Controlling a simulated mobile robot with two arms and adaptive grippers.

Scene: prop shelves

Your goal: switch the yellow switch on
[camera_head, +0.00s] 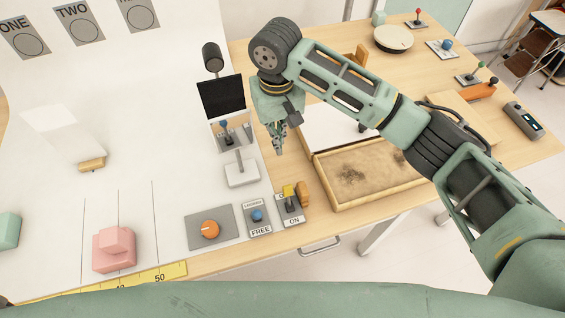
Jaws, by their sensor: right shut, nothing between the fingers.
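The yellow switch (289,192) sits on a small grey plate at the right edge of the white board. The word ON shows on the plate's near end, and I cannot tell clearly which way the lever is thrown. My right gripper (279,148) points down, shut and empty, above and beyond the switch in the picture, apart from it. My left gripper is not in view.
A blue button plate (257,217) marked FREE and an orange knob (210,229) lie left of the switch. A small orange-brown block (304,193) stands close on its right. A wooden sand tray (375,172) lies further right, and a black panel (221,97) stands behind.

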